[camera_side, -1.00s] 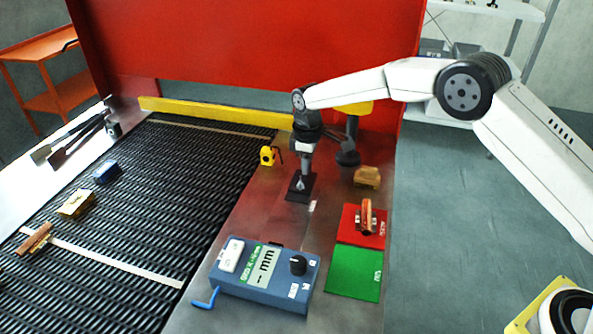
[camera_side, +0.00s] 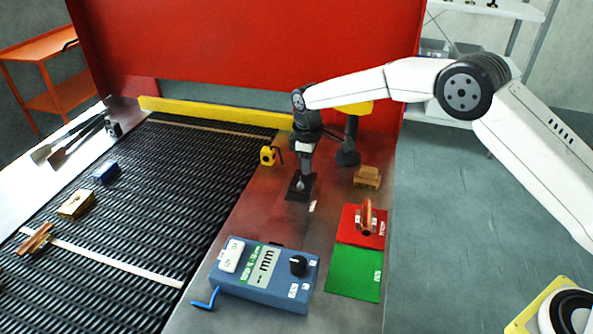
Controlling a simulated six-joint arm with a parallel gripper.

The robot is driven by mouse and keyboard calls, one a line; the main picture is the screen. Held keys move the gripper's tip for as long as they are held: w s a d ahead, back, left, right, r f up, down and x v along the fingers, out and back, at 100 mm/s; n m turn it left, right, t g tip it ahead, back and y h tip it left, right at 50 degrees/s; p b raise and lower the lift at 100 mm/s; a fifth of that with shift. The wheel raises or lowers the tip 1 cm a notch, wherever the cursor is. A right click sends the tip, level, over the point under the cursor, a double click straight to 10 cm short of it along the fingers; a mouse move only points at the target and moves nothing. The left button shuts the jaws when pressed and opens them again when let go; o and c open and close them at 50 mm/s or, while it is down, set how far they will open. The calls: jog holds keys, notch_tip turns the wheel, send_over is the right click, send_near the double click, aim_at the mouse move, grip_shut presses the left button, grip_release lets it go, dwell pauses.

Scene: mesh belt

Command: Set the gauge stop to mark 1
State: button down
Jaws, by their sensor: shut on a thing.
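My gripper (camera_side: 301,183) points down over a small black plate (camera_side: 293,194) on the metal deck right of the belt. Its jaws are shut on a small part at the plate, which they mostly hide. I cannot tell from this view whether that part is the gauge stop. A small white label (camera_side: 312,206) lies just in front of the plate; its mark is too small to read. A blue gauge box (camera_side: 277,294) with a display reading "- mm" (camera_side: 263,268) and a black knob (camera_side: 298,265) stands nearer the camera, apart from my gripper.
A yellow device (camera_side: 267,156) stands left of my gripper, and a tan block (camera_side: 367,177) to the right. A red pad (camera_side: 349,226) bears a copper-coloured piece (camera_side: 366,214); a green pad (camera_side: 354,273) is bare. The mesh belt (camera_side: 150,215) carries several blocks.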

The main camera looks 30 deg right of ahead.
aim_at(303, 180)
jog(key=shift+s+a, duration=0.1)
jog(key=shift+a, duration=0.05)
jog(key=shift+s+a, duration=0.9)
jog(key=shift+a, duration=0.05)
jog(key=c, duration=0.6)
grip_release()
jog(key=shift+s, duration=0.1)
jog(key=shift+c, duration=0.2)
jog(key=shift+r, duration=0.15)
jog(key=shift+r, duration=0.25)
notch_tip(303, 180, up, 7)
